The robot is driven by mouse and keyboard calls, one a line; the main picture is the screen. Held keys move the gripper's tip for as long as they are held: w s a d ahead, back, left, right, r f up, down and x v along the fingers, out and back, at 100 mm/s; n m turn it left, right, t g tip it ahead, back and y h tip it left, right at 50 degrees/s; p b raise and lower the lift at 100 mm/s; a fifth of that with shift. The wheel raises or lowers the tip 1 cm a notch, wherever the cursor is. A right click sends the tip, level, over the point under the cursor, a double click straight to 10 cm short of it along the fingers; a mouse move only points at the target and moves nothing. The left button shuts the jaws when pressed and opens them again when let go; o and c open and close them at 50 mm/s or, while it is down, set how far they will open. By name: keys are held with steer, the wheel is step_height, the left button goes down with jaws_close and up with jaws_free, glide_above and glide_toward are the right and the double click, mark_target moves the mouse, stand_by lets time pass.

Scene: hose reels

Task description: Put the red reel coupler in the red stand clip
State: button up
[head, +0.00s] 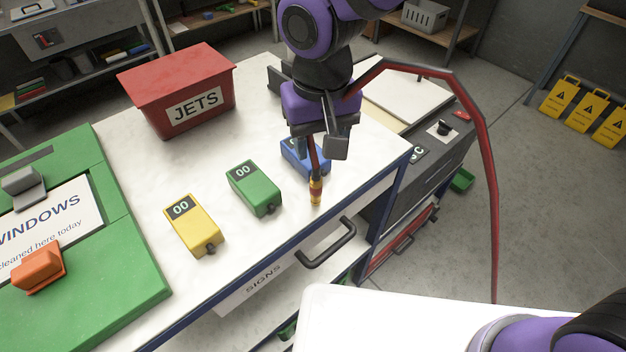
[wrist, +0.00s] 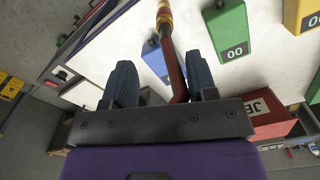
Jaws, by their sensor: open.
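The red hose (head: 485,130) arches from beside my gripper (head: 316,142) out to the right and down. Its brass-and-red coupler (head: 316,190) points down below my gripper, near the table's front edge. In the wrist view, my gripper (wrist: 160,65) is open. The dark red hose end (wrist: 174,72) passes between the two fingers, closer to the right one, with the coupler (wrist: 164,14) beyond the fingertips. I cannot make out a red stand clip for certain in either view.
Blue (head: 300,158), green (head: 254,188) and yellow (head: 193,224) boxes stand on the white table beside the coupler. A red JETS bin (head: 180,88) is behind. A green sign board (head: 120,240) with an orange block (head: 38,266) lies left. A drawer handle (head: 326,246) juts out front.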

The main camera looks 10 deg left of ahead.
mark_target(316, 178)
step_height(316, 178, down, 3)
steer(key=shift+r, duration=0.15)
steer(key=shift+s+a+f, duration=0.15)
steer(key=shift+s+f, duration=0.05)
steer(key=shift+f, duration=1.15)
steer(key=shift+s+a+f, duration=0.1)
steer(key=shift+s+f, duration=0.1)
steer(key=shift+f, duration=1.1)
jaws_close()
